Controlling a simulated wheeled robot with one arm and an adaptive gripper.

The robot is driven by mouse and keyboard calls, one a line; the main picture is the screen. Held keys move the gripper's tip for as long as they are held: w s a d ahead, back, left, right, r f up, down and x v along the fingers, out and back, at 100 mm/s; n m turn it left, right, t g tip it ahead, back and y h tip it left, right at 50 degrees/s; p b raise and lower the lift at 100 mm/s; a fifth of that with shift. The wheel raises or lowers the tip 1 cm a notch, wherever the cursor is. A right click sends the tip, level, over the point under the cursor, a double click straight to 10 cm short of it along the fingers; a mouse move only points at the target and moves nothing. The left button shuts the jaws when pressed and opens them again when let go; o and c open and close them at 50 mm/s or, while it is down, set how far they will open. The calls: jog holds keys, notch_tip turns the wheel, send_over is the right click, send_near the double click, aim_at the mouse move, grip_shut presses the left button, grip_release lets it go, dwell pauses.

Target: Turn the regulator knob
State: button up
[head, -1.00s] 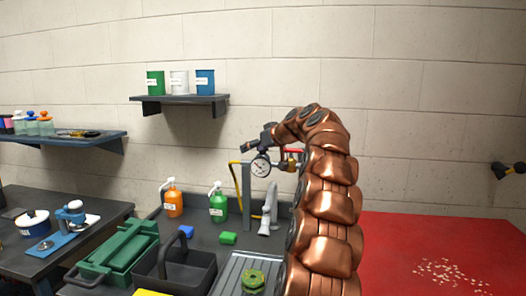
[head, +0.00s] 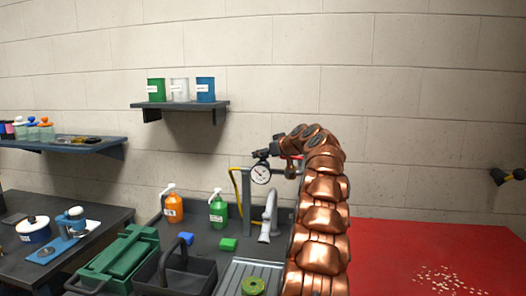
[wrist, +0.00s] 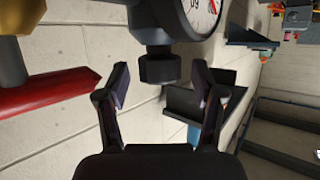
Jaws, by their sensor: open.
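The regulator has a white round gauge (head: 261,174) in front of the wall, above the sink. In the wrist view the gauge (wrist: 190,12) is partly cut off at the top. Below it sits a dark faceted knob (wrist: 160,68). My gripper (wrist: 160,78) is open, with one finger on each side of the knob and gaps visible on both sides. In the head view my gripper (head: 264,153) is small and dark, close above the gauge. I cannot make out the knob there.
A red lever (wrist: 55,90) lies left of the fingers in the wrist view. A yellow hose (head: 234,186) and grey faucet (head: 269,215) stand near the regulator. Bottles, a black caddy (head: 180,272) and a green toolbox (head: 122,262) are on the left. A red tabletop (head: 425,262) lies right.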

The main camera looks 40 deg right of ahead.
jog(key=shift+w+d+f, duration=0.1)
jog(key=shift+w+f, duration=0.15)
jog(key=shift+w, duration=0.4)
jog(key=shift+c, duration=0.4)
jog(key=c, duration=1.1)
jog(key=shift+f+m+h+b, duration=0.25)
jog(key=shift+h+b, duration=0.25)
jog(key=shift+b, duration=0.3)
jog(key=shift+r+m+h+b, duration=0.15)
jog(key=shift+m+h+b, duration=0.15)
jog(key=shift+m+b, duration=0.2)
jog(key=shift+r, duration=0.1)
jog(key=o, duration=1.2)
